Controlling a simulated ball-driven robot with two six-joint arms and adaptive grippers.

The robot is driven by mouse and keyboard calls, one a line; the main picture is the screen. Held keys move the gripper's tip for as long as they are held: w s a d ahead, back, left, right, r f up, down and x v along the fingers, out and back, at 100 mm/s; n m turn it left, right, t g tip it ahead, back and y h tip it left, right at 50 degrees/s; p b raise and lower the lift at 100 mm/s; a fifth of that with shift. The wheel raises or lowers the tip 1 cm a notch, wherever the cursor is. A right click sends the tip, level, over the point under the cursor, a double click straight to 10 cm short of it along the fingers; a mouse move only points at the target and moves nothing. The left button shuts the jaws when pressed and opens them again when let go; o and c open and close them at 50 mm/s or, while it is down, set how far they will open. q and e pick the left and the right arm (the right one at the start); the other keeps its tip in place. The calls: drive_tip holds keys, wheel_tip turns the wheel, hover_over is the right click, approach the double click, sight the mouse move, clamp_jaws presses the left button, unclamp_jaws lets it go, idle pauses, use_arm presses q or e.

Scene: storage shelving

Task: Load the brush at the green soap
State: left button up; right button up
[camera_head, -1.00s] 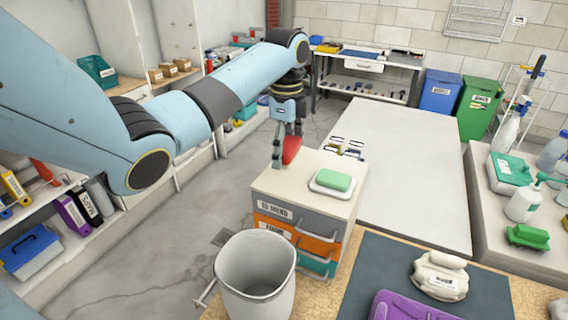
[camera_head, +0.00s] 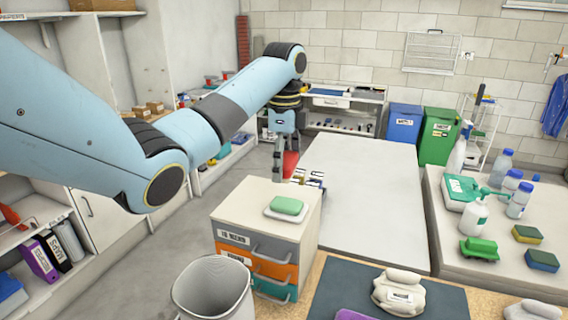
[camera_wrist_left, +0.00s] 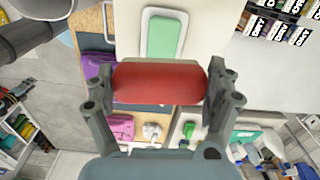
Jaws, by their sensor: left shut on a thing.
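The green soap (camera_head: 287,205) lies on a white dish (camera_head: 270,213) on top of a small drawer cabinet (camera_head: 238,207). My left gripper (camera_head: 284,150) is behind the soap in the head view, beyond the cabinet's far edge. It is shut on a red rounded piece, seemingly the brush (camera_head: 290,163), which spans between the fingers in the left wrist view (camera_wrist_left: 160,82). Any bristles are hidden. My right gripper is not in view.
A grey bin (camera_head: 213,290) stands in front of the cabinet. Bottles, sponges and a green brush (camera_head: 479,248) stand on the right-hand bench.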

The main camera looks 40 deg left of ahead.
sight(285, 202)
use_arm(q)
drive_tip(key=c, duration=0.3)
drive_tip(key=shift+f, duration=0.25)
drive_tip(key=shift+c, duration=0.2)
drive_tip(key=shift+f, duration=0.35)
drive_tip(key=f+b, duration=0.1)
drive_tip(key=f, duration=0.1)
drive_tip(key=f+b, duration=0.1)
drive_tip(key=f, duration=0.2)
drive_tip(key=shift+w+a+f, duration=0.1)
drive_tip(key=shift+w+f, duration=0.1)
drive_tip(key=shift+f, duration=0.05)
drive_tip(key=shift+f+b, duration=0.3)
drive_tip(key=shift+f, duration=0.05)
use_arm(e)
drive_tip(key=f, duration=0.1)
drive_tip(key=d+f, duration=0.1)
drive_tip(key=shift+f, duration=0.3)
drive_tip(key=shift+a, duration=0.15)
use_arm(q)
drive_tip(key=shift+f, duration=0.2)
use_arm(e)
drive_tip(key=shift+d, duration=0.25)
use_arm(q)
drive_tip(key=shift+f, duration=0.3)
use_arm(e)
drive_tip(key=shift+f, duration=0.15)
